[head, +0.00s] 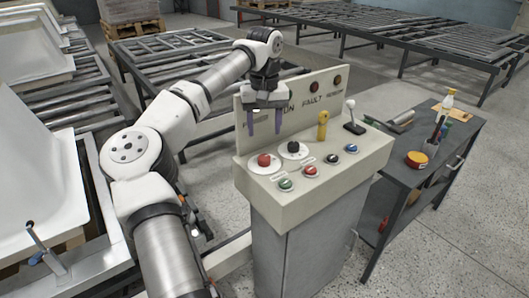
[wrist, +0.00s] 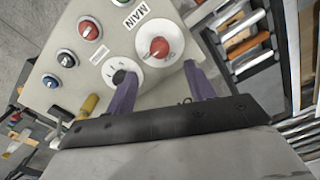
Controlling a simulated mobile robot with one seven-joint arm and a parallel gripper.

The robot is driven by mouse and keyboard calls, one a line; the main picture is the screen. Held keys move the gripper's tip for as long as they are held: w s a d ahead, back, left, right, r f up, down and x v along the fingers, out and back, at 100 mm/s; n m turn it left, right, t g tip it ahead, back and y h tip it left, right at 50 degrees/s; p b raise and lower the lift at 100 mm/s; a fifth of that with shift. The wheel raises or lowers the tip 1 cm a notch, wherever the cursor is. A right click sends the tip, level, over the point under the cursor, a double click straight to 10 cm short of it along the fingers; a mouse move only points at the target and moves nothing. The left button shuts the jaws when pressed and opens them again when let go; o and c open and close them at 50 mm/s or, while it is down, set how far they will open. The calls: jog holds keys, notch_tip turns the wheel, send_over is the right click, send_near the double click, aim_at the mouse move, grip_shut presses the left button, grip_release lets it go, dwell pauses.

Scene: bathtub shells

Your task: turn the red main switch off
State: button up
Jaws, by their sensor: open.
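The red main switch (head: 264,160) is a red rotary knob on a white round plate at the left of the console's sloped panel. In the wrist view the red knob (wrist: 159,47) sits on its plate beside a label reading MAIN, with a pale mark across the knob. My gripper (head: 264,122) hangs above the back of the panel, fingers pointing down, open and empty. In the wrist view its two purple fingers (wrist: 158,82) are spread apart, with the red knob beyond the gap between them. The fingers do not touch the knob.
A black knob (head: 293,147) on a similar plate is just right of the red one. Several small coloured buttons (head: 309,170) line the front. The upright back panel (head: 300,105) rises behind.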

aim_at(264, 156)
notch_tip(264, 156, down, 9)
jog(key=shift+f+p, duration=0.1)
jog(key=shift+p, duration=0.6)
jog(key=c, duration=1)
